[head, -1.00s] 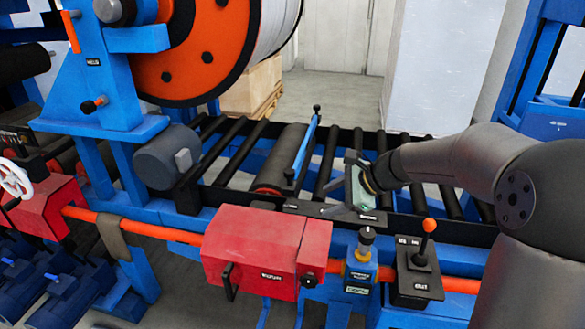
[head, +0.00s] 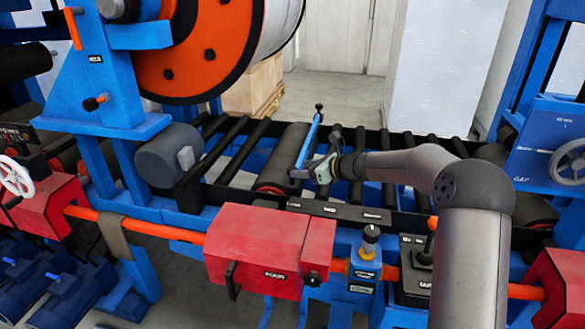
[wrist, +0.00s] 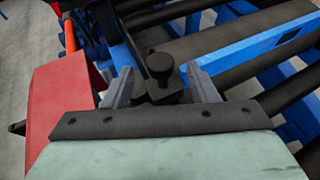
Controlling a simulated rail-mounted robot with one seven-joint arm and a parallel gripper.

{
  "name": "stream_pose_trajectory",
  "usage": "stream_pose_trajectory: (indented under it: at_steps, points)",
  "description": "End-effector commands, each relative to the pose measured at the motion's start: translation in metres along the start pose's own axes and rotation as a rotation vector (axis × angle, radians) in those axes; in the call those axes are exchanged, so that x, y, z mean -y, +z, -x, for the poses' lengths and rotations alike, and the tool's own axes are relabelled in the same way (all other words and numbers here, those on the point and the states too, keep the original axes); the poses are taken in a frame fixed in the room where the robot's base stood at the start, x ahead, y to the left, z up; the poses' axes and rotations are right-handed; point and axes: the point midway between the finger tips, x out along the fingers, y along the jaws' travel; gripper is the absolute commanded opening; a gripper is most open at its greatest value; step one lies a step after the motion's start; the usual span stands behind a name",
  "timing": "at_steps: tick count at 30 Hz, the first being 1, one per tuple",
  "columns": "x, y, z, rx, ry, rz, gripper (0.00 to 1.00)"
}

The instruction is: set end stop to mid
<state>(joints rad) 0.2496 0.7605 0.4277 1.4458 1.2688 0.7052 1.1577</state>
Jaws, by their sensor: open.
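The end stop is a blue bar (head: 309,140) lying across the roller conveyor, with a black knob at its far end. In the wrist view the blue bar (wrist: 262,43) runs off to the upper right from a black near-end knob (wrist: 160,66). My gripper (head: 303,170) is at the near end of the bar, over the conveyor's near rail. In the wrist view my gripper (wrist: 159,70) is open, with the knob showing between its two grey fingers. I cannot tell whether they touch it. The head view hides this knob behind my gripper.
A black rail strip (head: 340,211) with small unreadable labels runs along the conveyor's near side. A red box (head: 262,250) on an orange bar and a blue post with a knob (head: 370,240) stand in front. A grey motor (head: 168,158) is left of the rollers.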

Motion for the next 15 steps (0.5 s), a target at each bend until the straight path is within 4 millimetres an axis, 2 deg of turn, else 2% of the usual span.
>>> stream_pose_trajectory:
  at_steps: [1,6,10,15]
  points:
    - [-0.001,0.001,-0.011,0.0,0.004,0.0,0.53]
    - [0.0,0.001,-0.036,0.0,0.001,0.0,0.53]
    - [0.0,0.0,-0.047,-0.001,0.0,0.0,0.53]
    - [0.0,0.0,-0.051,-0.001,-0.001,0.001,0.53]
